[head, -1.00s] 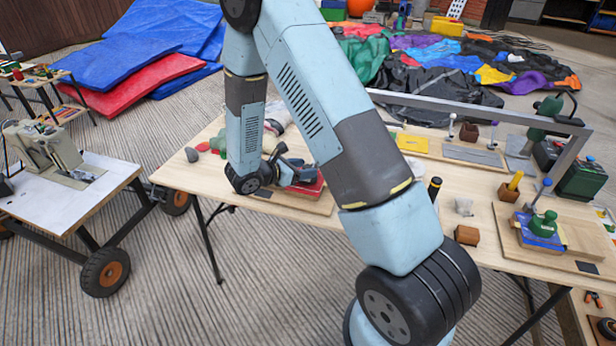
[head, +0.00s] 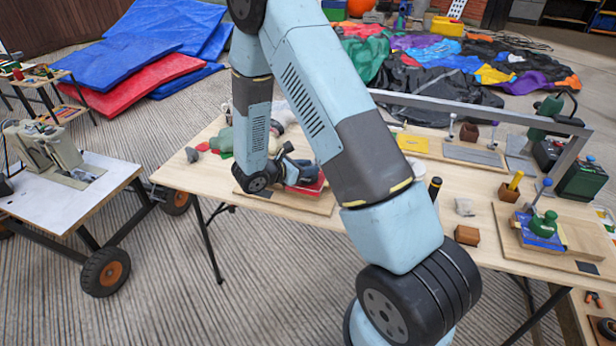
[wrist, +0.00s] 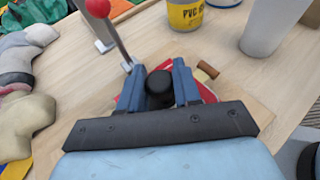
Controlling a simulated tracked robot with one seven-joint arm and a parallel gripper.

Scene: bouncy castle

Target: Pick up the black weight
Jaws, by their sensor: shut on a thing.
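The black weight (wrist: 160,88) shows in the wrist view as a round dark knob between the two blue fingers of my gripper (wrist: 158,70). My gripper is shut on it. A red piece (wrist: 207,93) lies under and around the fingers on a wooden board. In the head view my gripper (head: 287,160) is low over the same red piece (head: 312,186), near the table's front edge. My arm hides part of this spot, and I cannot make out the weight there. Whether its underside touches the red piece is hidden.
A red-knobbed lever (wrist: 98,8) stands just left beyond the fingers. A yellow can (wrist: 186,14) and a pale cup (wrist: 268,28) stand beyond. Lumpy fabric pieces (wrist: 22,120) lie at the left. A brown block (head: 466,235) and a metal frame (head: 470,107) are farther right on the table.

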